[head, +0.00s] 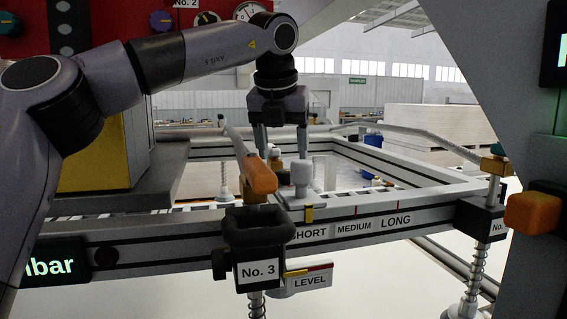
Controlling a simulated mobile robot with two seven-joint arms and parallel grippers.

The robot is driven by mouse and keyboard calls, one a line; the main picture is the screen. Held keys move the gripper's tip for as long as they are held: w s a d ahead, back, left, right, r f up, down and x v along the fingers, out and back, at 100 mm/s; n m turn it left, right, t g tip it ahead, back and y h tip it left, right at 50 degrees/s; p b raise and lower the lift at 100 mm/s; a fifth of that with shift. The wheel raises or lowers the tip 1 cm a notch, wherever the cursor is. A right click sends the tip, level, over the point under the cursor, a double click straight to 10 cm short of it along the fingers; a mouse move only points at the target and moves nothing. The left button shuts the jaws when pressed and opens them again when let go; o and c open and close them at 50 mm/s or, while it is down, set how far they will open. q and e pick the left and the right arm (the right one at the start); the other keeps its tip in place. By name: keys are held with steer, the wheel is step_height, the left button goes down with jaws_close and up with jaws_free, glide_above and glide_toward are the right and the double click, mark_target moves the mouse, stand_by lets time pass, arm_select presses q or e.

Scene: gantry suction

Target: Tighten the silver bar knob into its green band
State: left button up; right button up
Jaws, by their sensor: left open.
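A silver-grey knob (301,174) stands upright on a pale block on the front beam, just left of the SHORT, MEDIUM and LONG labels. My left gripper (282,155) comes down from above with its two fingers apart. Its right finger is in line with the knob's top; I cannot tell whether they touch. The left finger is near an orange handle, with nothing seen held between the fingers. I cannot make out a green band on the knob; a small yellow mark (309,214) shows below it. My right gripper is not in view.
The orange lever (258,174) rises close left of the knob. A black No. 3 holder (258,228) and LEVEL tag (309,281) sit in front. Another orange handle (533,213) is at right. A red panel with dials (160,22) is at upper left.

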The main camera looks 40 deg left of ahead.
mark_target(284, 170)
arm_select(q)
steer(key=shift+x, duration=2)
steer(key=c, duration=1.1)
steer(key=shift+o, duration=0.2)
steer(key=shift+a+m+h, duration=0.1)
steer(key=shift+m+h, duration=0.45)
steer(key=shift+m, duration=0.75)
steer(key=shift+a+m+h, duration=0.1)
steer(key=shift+m+h, duration=0.45)
steer(key=shift+m, duration=0.75)
steer(key=o, duration=1.1)
steer(key=shift+c, duration=0.2)
steer(key=shift+r, duration=0.1)
steer(key=v, duration=0.7)
steer(key=shift+s, duration=0.15)
